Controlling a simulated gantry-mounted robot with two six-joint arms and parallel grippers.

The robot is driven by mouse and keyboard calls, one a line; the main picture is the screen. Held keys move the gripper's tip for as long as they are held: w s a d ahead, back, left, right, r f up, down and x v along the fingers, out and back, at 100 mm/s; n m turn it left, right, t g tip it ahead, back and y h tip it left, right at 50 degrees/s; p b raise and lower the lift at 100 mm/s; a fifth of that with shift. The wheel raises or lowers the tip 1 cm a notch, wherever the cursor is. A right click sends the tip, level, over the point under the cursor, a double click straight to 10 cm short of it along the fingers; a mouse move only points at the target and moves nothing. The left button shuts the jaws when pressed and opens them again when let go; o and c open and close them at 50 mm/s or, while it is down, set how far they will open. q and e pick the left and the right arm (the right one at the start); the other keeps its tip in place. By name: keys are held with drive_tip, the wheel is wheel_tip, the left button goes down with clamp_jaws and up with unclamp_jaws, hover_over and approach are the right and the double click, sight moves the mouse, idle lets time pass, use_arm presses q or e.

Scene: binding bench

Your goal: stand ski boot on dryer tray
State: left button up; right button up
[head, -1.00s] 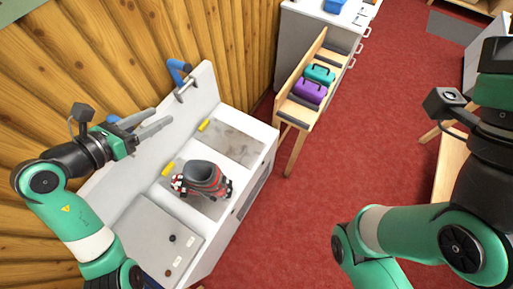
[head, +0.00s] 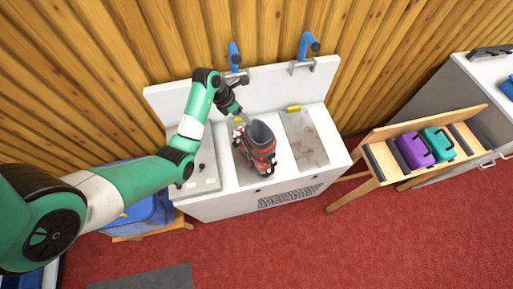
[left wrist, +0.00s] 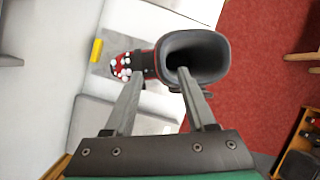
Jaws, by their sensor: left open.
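My left gripper (head: 243,117) is open at the upper left side of the boot's cuff. In the left wrist view, the open gripper (left wrist: 159,76) has one fingertip over the opening of the boot (left wrist: 197,55) and the other on the toe side of the cuff. I cannot tell whether either finger touches the boot. The tray's surface under the boot is mostly hidden. My right gripper is out of view.
A second, stained tray (head: 306,140) on the right is empty. A panel with dark knobs (head: 203,178) lies on the left. Blue-handled fittings (head: 308,45) rise at the bench's back panel. A wooden rack (head: 400,140) holding purple and teal boxes stands to the right.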

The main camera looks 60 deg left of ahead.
sight(253, 125)
use_arm(q)
drive_tip(key=x, duration=0.4)
drive_tip(key=shift+w+f+b, duration=0.1)
drive_tip(key=shift+f+b, duration=0.1)
drive_tip(key=shift+b, duration=0.15)
drive_tip(key=b+x, duration=0.1)
drive_tip(key=x, duration=0.4)
drive_tip(key=shift+w+f+b, duration=0.1)
drive_tip(key=shift+b, duration=0.2)
drive_tip(key=shift+c, duration=0.3)
clamp_jaws()
drive_tip(key=shift+a, duration=0.1)
idle(0.3)
